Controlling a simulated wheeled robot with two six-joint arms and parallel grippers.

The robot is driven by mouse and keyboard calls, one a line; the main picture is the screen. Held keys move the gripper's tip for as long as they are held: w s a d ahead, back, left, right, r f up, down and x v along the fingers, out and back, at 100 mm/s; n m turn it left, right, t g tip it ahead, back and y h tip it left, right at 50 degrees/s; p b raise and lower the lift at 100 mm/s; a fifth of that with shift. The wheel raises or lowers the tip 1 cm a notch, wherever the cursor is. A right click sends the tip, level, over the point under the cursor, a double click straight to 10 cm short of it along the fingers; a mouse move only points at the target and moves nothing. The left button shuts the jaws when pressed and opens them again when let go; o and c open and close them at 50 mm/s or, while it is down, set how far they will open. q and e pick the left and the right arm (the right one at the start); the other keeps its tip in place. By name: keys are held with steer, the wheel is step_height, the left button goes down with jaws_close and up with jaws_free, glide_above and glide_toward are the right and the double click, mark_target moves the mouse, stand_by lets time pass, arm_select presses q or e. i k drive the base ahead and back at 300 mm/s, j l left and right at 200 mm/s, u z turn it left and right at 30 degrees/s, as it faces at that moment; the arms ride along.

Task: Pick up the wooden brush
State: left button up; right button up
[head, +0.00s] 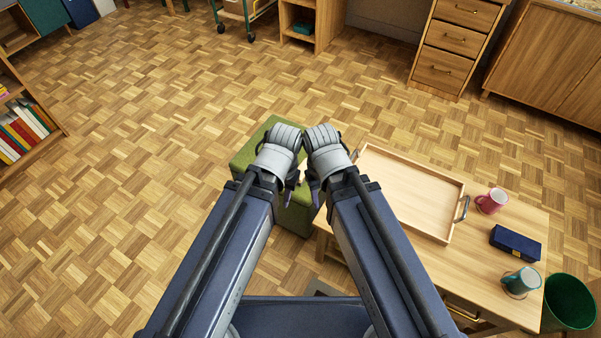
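I see no wooden brush in the head view. My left gripper (281,152) and my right gripper (326,152) are close together in the middle of the view, over a green block-shaped seat (247,156). Their grey housings face the camera and hide most of the fingers, so I cannot tell whether they are open or shut. Nothing held shows in either one.
Open parquet floor (130,170) lies left.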

mark_target(303, 167)
steer(key=j+z, duration=0.15)
steer(key=z, duration=0.25)
steer(key=i+j+z, duration=0.1)
steer(key=j+z, duration=0.35)
steer(key=z, duration=0.3)
steer(key=j+z, duration=0.15)
steer(key=j, duration=0.55)
steer(key=j+z, duration=0.15)
steer(key=j, duration=0.5)
steer(key=k+j+z, duration=0.1)
steer(key=j, duration=0.6)
